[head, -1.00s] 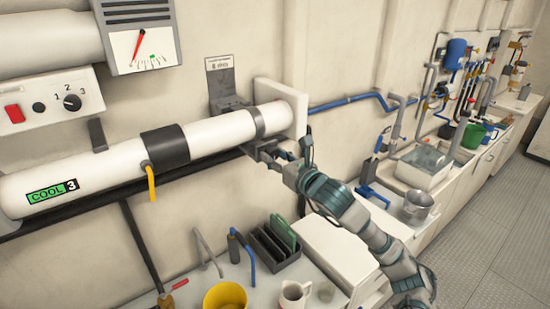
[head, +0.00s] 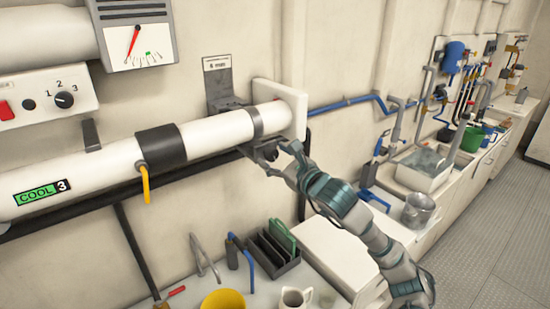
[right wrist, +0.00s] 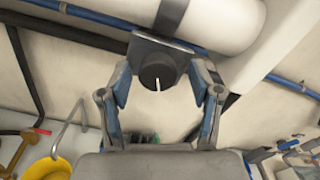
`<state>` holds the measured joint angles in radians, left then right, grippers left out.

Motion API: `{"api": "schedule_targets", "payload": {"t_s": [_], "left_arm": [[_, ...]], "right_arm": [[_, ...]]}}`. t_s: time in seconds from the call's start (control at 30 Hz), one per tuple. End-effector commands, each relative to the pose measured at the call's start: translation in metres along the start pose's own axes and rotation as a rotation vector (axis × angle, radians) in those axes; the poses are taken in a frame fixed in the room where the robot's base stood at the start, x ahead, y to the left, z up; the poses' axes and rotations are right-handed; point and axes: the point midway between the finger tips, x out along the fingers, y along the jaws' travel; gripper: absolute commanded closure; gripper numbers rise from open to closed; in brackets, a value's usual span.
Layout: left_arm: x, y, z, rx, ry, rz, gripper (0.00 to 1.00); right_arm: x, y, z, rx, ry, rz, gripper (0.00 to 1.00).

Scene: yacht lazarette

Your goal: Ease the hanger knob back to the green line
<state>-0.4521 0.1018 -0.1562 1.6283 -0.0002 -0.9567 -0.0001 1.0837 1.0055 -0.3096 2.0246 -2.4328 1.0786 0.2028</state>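The hanger knob (right wrist: 158,72) is dark and round with a white pointer line. In the right wrist view it sits under the hanger bracket, its line pointing down the picture. The knob also shows in the head view (head: 270,152), below the white pipe (head: 215,135). My right gripper (right wrist: 160,82) is open, one finger on each side of the knob, with gaps visible; I see no grip on it. In the head view a gauge (head: 137,46) has a red needle left of a green mark (head: 148,54). My left gripper is out of view.
A switch box (head: 45,98) with a numbered dial is at the left. Below on the bench are a yellow bucket (head: 223,300), a mug (head: 296,297), a dark rack (head: 272,250) and a white box (head: 335,255). A blue pipe (head: 350,100) runs along the wall.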

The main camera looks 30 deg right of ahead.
Motion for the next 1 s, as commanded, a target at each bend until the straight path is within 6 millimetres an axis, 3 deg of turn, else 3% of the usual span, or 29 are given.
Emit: {"api": "schedule_targets", "payload": {"t_s": [0.27,0.63,1.0], "left_arm": [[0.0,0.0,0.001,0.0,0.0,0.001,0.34],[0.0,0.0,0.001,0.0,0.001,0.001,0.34],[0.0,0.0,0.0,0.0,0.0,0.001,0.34]], "right_arm": [[-0.009,0.0,0.0,-0.001,-0.001,-0.001,0.36],[-0.089,0.0,-0.004,-0.004,0.006,0.0,0.36],[-0.117,0.0,-0.003,0.001,0.003,0.001,0.36]]}}
